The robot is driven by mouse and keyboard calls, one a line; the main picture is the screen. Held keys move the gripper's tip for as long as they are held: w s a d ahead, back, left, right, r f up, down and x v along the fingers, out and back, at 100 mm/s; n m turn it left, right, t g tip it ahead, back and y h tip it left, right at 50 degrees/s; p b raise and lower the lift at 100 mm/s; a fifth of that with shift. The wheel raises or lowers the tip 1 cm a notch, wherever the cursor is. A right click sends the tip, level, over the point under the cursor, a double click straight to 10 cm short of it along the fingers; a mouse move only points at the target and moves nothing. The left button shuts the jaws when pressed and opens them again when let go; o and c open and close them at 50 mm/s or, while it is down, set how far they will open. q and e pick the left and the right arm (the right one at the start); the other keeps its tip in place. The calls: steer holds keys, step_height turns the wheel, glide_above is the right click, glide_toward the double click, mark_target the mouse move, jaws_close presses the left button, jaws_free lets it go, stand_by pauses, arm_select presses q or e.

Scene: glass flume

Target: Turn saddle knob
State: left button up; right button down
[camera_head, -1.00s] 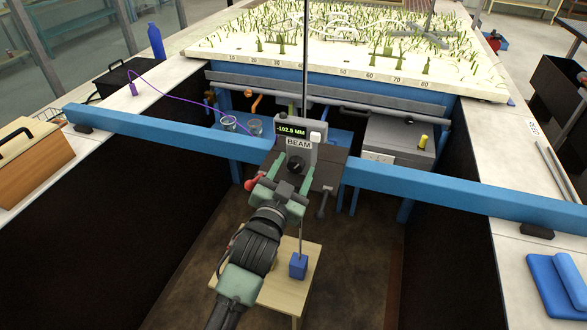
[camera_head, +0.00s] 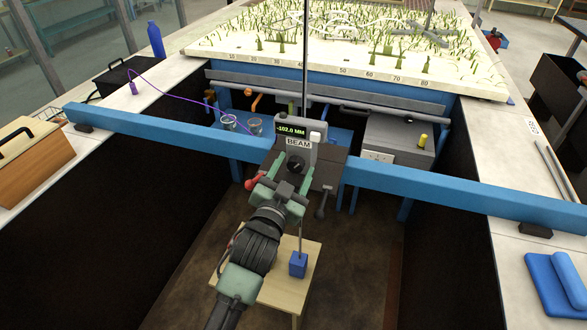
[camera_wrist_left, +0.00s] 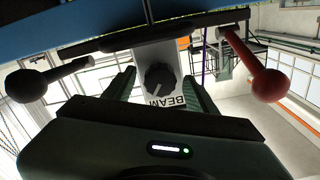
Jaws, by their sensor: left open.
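The saddle knob (camera_head: 295,165) is a dark round knob on the face of the grey saddle unit (camera_head: 298,144) marked "BEAM", below a small lit display. My left gripper (camera_head: 289,174) is open just in front of the knob. In the left wrist view the knob (camera_wrist_left: 158,77) shows between the two spread fingers (camera_wrist_left: 159,88), with its light pointer mark visible. I cannot tell whether either finger touches it. The saddle sits on a blue beam (camera_head: 440,190). My right gripper is not in view.
A red-ended lever (camera_head: 253,183) and a black-ended lever (camera_head: 320,212) stick out on either side below the saddle. A thin vertical rod (camera_head: 305,60) rises behind the saddle.

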arm_select(q)
steer(key=b+v, duration=0.1)
steer(key=v, duration=0.7)
steer(key=shift+b, duration=0.4)
steer(key=shift+w, duration=0.1)
stand_by(0.4)
